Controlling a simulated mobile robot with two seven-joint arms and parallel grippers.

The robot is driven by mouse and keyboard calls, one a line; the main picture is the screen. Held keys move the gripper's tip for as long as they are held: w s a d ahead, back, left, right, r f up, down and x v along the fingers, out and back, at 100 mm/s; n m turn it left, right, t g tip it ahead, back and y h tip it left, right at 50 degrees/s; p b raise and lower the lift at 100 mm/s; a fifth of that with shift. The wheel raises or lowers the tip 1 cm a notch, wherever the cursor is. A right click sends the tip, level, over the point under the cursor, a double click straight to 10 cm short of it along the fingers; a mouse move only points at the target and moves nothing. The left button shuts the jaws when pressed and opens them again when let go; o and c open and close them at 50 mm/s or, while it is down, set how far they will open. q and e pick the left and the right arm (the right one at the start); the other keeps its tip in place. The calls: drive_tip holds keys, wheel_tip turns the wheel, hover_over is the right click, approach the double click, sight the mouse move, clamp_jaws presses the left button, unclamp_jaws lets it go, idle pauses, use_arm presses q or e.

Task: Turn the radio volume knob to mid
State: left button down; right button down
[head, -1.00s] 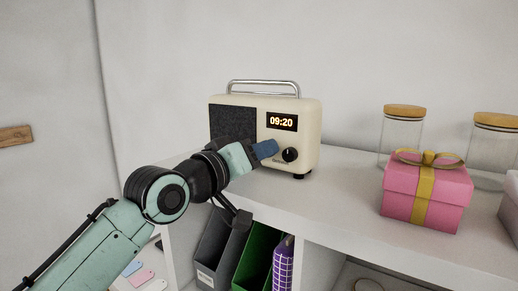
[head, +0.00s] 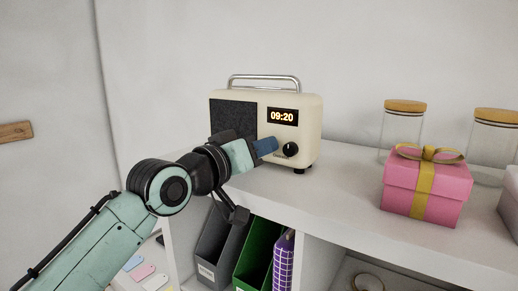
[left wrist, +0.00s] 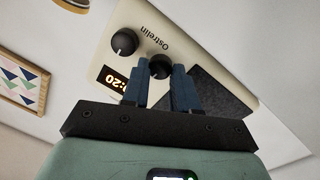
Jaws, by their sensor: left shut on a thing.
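The cream radio (head: 310,122) stands on the white shelf, with a dark speaker grille on the left and a lit 09:20 display (head: 282,116). Two dark round knobs show on its front in the left wrist view. My left gripper (head: 270,146) reaches the radio front below the display. Its blue fingers are shut on one knob (left wrist: 160,66), which they hide in the head view. The other knob (head: 290,149) is free, just right of the fingertips; it also shows in the left wrist view (left wrist: 124,42). I cannot tell any volume marking. My right gripper is not in view.
A pink gift box (head: 425,195) with a yellow ribbon and two glass jars (head: 402,130) stand to the right on the white shelf (head: 340,190). Dark and green file holders (head: 258,255) sit below. The shelf between radio and gift is clear.

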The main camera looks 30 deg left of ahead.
use_arm(q)
drive_tip(key=m, duration=0.4)
drive_tip(key=shift+r, duration=0.1)
drive_tip(key=m, duration=0.4)
drive_tip(key=shift+m+y, duration=0.3)
drive_tip(key=m, duration=0.4)
drive_tip(key=shift+d, duration=0.15)
drive_tip(key=m+y, duration=0.1)
drive_tip(key=m, duration=0.6)
drive_tip(key=shift+d+m, duration=0.1)
drive_tip(key=shift+m, duration=0.3)
drive_tip(key=m, duration=0.4)
drive_tip(key=shift+y, duration=0.4)
drive_tip(key=m, duration=0.4)
drive_tip(key=shift+m, duration=0.3)
drive_tip(key=m, duration=0.4)
drive_tip(key=shift+f, duration=0.2)
